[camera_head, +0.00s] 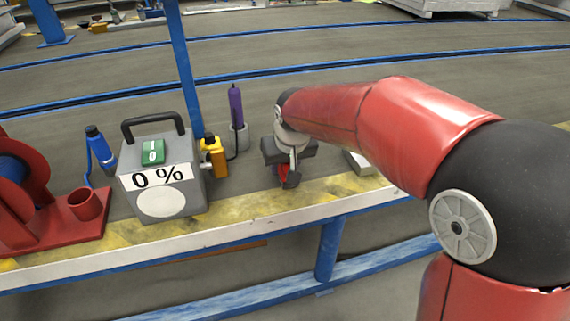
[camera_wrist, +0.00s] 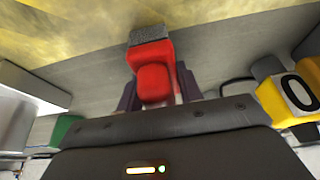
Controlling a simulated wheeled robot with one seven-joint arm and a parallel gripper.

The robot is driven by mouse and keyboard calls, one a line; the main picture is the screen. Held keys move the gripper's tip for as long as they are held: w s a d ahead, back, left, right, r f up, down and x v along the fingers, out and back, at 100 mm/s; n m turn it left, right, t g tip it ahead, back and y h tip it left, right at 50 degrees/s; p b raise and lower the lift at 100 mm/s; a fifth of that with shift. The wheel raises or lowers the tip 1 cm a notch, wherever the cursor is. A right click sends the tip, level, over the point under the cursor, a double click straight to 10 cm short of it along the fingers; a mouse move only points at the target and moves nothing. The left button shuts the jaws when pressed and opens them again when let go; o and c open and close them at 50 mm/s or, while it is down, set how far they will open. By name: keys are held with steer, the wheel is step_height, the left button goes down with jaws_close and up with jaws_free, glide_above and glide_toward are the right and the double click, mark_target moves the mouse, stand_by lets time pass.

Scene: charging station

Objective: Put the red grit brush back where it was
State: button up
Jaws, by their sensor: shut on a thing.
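The red grit brush (camera_wrist: 154,72) is between the two dark fingers of my gripper (camera_wrist: 159,88) in the wrist view. Its grey grit end (camera_wrist: 149,34) points toward the yellow worn strip of the bench. In the head view my gripper (camera_head: 288,178) is low over the bench near its front edge, and only a small red part of the brush (camera_head: 283,171) shows. My gripper is shut on the brush. I cannot tell whether the brush touches the bench top.
Farther left are a blue bottle (camera_head: 101,146) and a red stand with a cup (camera_head: 86,206). A pale block (camera_head: 359,163) lies right.

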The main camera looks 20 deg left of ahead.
steer(key=shift+f, duration=0.1)
steer(key=o, duration=1)
steer(key=shift+c, duration=0.2)
steer(key=p+v, duration=0.1)
steer(key=v, duration=1.1)
steer(key=shift+r+p, duration=0.2)
steer(key=shift+p, duration=0.15)
